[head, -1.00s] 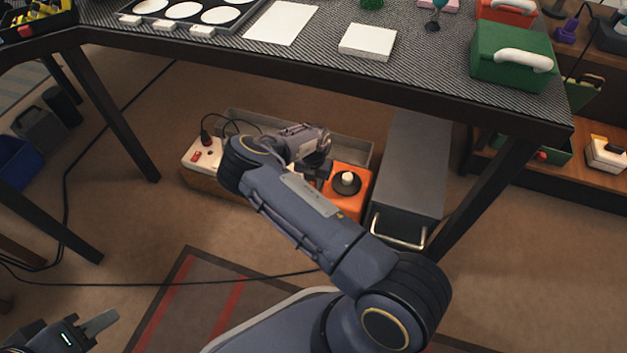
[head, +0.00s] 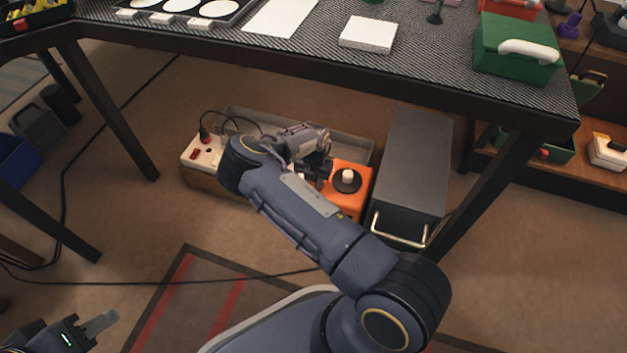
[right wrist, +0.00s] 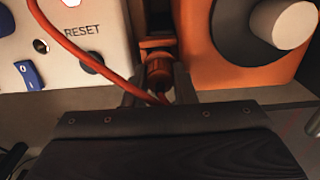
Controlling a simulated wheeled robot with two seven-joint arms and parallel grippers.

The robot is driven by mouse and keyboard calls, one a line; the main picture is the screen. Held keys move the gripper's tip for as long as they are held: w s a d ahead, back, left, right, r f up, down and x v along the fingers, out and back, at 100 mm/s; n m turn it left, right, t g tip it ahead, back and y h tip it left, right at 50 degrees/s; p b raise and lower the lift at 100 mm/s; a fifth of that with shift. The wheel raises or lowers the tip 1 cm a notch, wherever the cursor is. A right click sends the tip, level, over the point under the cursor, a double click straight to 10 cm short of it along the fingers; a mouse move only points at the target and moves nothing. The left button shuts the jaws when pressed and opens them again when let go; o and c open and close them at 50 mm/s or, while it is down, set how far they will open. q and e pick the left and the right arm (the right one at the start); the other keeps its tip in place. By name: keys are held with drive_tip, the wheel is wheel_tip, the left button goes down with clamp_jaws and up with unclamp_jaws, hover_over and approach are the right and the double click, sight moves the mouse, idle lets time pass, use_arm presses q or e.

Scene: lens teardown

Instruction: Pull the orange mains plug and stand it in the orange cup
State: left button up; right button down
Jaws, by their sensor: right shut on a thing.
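In the right wrist view, my right gripper (right wrist: 157,88) is shut on the orange mains plug (right wrist: 158,70), with one finger on each side. An orange cord arcs from it up and left across a white panel. I cannot tell whether the plug's pins are in a socket. In the head view my right gripper (head: 321,168) is low under the bench, beside an orange box; the plug is hidden there. My left gripper (head: 98,326) is at the lower left, away from everything; only part of it shows. I cannot make out the orange cup.
The white panel (right wrist: 88,62) marked RESET stands left of the plug. The orange box (right wrist: 195,60) with a black-and-white knob stands close on its right. A grey cabinet (head: 414,160) with a handle is further right. The bench top (head: 300,55) overhangs the area.

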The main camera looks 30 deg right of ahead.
drive_tip(key=shift+f+b, duration=0.8)
idle(0.4)
